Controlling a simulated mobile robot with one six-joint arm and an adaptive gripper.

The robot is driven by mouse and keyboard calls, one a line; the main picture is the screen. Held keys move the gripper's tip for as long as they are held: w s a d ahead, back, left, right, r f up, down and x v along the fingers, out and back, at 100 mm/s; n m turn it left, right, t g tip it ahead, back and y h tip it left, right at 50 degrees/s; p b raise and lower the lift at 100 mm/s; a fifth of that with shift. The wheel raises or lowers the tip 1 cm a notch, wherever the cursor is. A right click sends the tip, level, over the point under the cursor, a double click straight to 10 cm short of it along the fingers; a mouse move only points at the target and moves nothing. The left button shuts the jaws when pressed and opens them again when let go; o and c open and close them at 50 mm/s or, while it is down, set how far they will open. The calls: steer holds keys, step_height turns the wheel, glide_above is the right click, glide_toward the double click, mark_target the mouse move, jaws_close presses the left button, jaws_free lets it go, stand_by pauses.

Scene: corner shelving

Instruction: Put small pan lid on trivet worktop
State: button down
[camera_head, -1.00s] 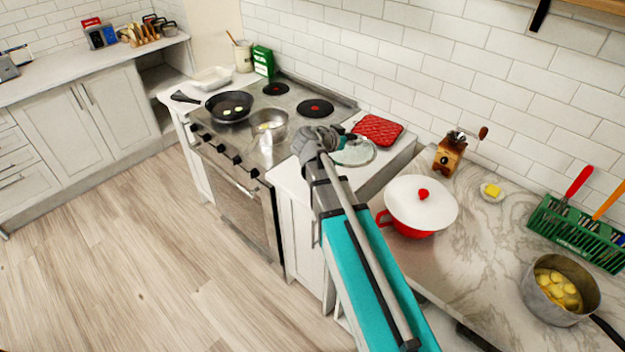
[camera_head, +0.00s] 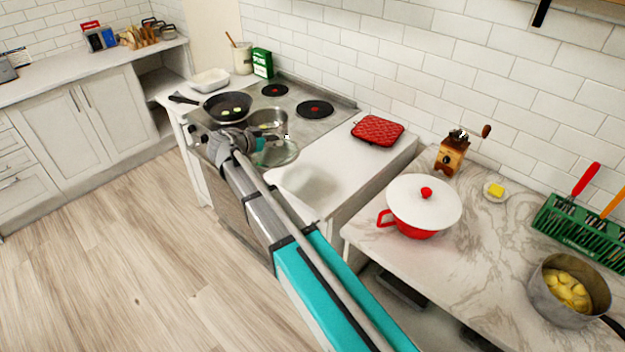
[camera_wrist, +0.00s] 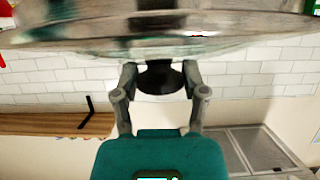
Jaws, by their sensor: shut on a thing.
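The small glass pan lid (camera_head: 278,154) is in my gripper (camera_head: 256,143), which is shut on its dark knob (camera_wrist: 160,78). In the head view the lid hangs over the stove's front right edge, just in front of the steel saucepan (camera_head: 267,121). In the wrist view the lid's glass (camera_wrist: 230,28) fills the top, above my fingers. A red quilted pad (camera_head: 377,130), perhaps the trivet, lies on the white worktop (camera_head: 325,165) right of the stove. It lies apart from the lid, and nothing is on it.
A frying pan (camera_head: 228,106) stands on the stove left of the saucepan. A wooden grinder (camera_head: 452,156), a red pot with a white lid (camera_head: 420,207) and a pan of potatoes (camera_head: 565,290) stand on the right counter. The white worktop before the red pad is clear.

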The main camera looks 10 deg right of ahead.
mark_target(299, 146)
steer(key=d+f+b, duration=0.1)
steer(key=d, duration=0.2)
steer(key=d+f+b, duration=0.1)
steer(key=d+f, duration=0.1)
steer(key=d, duration=0.1)
steer(key=d+f+b, duration=0.1)
steer(key=d+b, duration=0.1)
steer(key=shift+w+d+f, duration=0.15)
steer(key=shift+w+d, duration=0.25)
steer(key=d+f+b, duration=0.4)
steer(key=b, duration=0.1)
steer(key=shift+w+d+f, duration=0.2)
steer(key=shift+w+f, duration=0.1)
steer(key=shift+f, duration=0.1)
steer(key=shift+d+f+b, duration=0.25)
steer(key=shift+f+b, duration=0.2)
steer(key=shift+b, duration=0.05)
steer(key=shift+d+f+b, duration=0.2)
steer(key=shift+f+b, duration=1.3)
steer(key=shift+f, duration=0.05)
steer(key=shift+f, duration=0.2)
steer(key=shift+s+f+b, duration=0.2)
steer(key=shift+s+b, duration=0.15)
steer(key=shift+b, duration=0.3)
